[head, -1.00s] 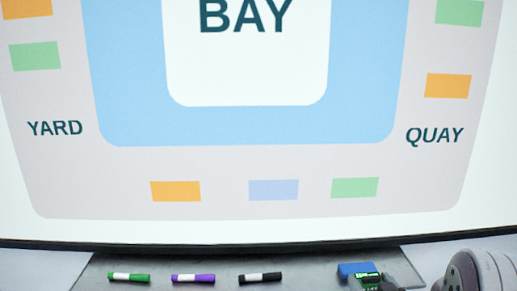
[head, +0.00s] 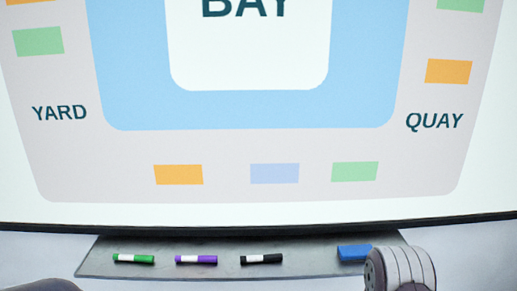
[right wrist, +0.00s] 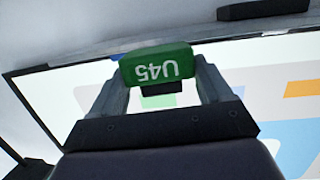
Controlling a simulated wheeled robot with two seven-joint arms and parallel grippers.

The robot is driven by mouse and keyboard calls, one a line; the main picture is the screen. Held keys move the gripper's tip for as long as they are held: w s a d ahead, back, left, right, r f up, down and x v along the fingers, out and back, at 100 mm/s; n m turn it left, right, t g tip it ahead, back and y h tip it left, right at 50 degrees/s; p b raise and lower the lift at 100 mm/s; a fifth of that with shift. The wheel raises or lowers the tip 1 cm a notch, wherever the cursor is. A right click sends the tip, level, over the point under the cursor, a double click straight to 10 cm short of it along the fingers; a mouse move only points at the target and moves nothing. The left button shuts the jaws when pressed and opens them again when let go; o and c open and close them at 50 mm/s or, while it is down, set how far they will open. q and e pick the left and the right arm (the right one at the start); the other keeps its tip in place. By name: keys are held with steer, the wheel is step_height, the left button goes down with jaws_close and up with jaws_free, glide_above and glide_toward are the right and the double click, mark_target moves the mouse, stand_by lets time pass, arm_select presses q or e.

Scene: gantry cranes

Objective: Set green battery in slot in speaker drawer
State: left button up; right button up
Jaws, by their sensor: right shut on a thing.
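The green battery (right wrist: 156,66), a block with "U45" reading upside down, is in the right wrist view. My right gripper (right wrist: 160,73) is shut on it, one finger on each side. In the head view my right arm's pale, ribbed link shows at the lower right, but the gripper and battery are not visible. A grey rounded part at the lower left corner looks like my left arm; its gripper is out of frame. No speaker, drawer or slot is visible in either view.
A large whiteboard (head: 250,202) fills the head view. Below it a grey ledge (head: 215,265) carries a green marker (head: 133,259), a purple marker (head: 196,259), a black marker (head: 261,258) and a blue block (head: 353,252) beside my right arm.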

steer(key=s+a+f+y, duration=0.1)
steer(key=s+a+f, duration=0.2)
steer(key=s+f, duration=0.2)
step_height(320, 180, down, 4)
steer(key=shift+r+n, duration=0.25)
steer(key=shift+n, duration=0.15)
steer(key=shift+s, duration=0.1)
